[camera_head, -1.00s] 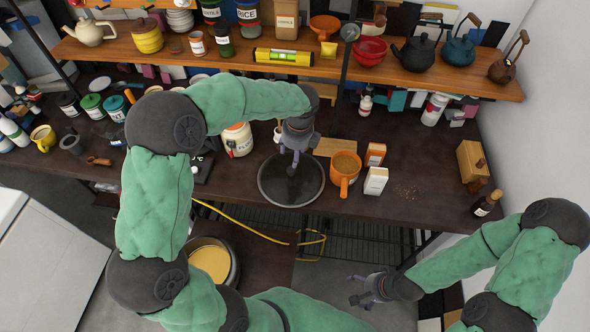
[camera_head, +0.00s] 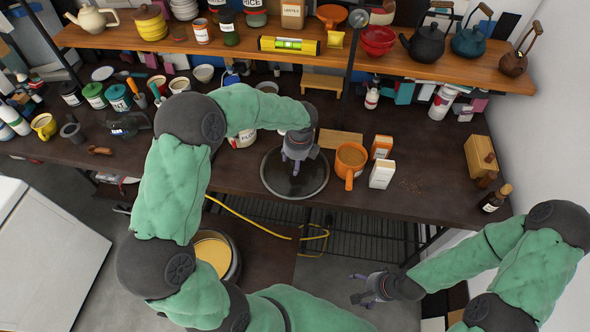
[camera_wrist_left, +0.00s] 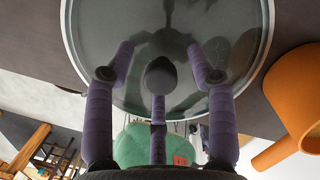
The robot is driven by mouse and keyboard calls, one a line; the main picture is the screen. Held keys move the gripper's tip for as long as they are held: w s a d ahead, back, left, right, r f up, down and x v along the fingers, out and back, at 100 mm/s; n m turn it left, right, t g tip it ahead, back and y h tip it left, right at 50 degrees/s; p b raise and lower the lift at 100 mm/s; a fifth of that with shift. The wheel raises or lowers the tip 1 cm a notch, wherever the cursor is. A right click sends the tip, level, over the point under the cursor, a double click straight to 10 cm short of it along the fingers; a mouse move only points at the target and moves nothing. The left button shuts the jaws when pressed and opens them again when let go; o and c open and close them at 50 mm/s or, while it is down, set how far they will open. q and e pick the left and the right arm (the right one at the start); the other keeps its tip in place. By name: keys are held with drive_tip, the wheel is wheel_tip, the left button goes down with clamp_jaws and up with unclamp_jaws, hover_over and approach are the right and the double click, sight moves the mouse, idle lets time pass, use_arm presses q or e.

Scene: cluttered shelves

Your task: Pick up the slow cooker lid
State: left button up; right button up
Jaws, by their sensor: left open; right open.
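The slow cooker lid (camera_head: 312,184) is a round dark glass disc with a pale rim. It lies flat near the front edge of the worktop, and fills the upper part of the left wrist view (camera_wrist_left: 100,30). My left gripper (camera_head: 296,167) is open just above the lid's middle, fingers pointing down. In the left wrist view its purple fingers (camera_wrist_left: 160,62) stand apart on either side of a dark rounded shape, seemingly the lid's knob (camera_wrist_left: 160,76). I cannot tell whether they touch the lid. My right gripper (camera_head: 366,289) is open and empty, away from the worktop at lower right.
A wooden board (camera_head: 340,138) lies behind. A round pot with yellow contents (camera_head: 213,252) sits lower down. A shelf (camera_head: 215,47) crosses above.

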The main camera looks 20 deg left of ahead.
use_arm(q)
clamp_jaws()
drive_tip(key=shift+r, duration=0.1)
